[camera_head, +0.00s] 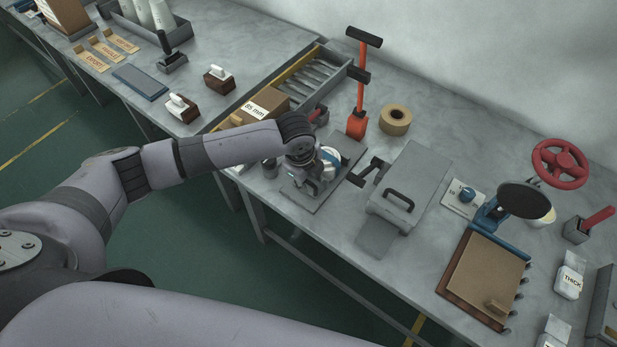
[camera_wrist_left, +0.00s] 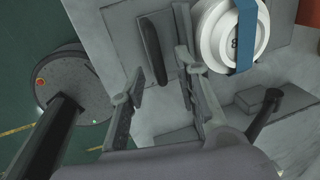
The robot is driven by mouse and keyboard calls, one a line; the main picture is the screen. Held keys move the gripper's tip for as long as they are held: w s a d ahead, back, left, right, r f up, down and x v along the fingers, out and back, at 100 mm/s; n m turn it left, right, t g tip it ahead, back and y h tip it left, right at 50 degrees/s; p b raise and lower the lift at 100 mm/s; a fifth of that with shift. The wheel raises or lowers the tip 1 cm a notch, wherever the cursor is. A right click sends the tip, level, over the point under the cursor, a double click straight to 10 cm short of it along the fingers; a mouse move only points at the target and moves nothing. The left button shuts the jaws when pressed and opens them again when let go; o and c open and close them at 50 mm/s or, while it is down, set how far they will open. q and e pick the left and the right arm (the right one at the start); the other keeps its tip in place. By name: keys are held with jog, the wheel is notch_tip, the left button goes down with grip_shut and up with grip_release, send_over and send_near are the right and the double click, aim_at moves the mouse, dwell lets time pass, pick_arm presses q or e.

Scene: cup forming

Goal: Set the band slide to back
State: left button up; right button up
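A white round part (camera_wrist_left: 218,38) with a blue band (camera_wrist_left: 247,35) across it, marked with a figure like 8, is at the top of the left wrist view. In the head view this white and blue part (camera_head: 331,158) sits on a grey plate (camera_head: 345,171), partly hidden by my left arm. My left gripper (camera_head: 303,176) is over this plate. In the wrist view its fingers (camera_wrist_left: 160,66) are apart, with a dark upright bar (camera_wrist_left: 152,48) between or just beyond them; contact is unclear. Which part is the band slide, and its setting, I cannot tell. My right gripper is not visible.
A grey box with a handle (camera_head: 411,180) stands right of the plate. An orange-footed post (camera_head: 357,124) and a tape roll (camera_head: 395,119) stand behind. A box marked 85 mm (camera_head: 264,105) is to the left. A red wheel (camera_head: 560,163) is far right.

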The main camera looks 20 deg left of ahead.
pick_arm(q)
jog(key=shift+c, duration=0.2)
grip_shut()
dwell(0.6)
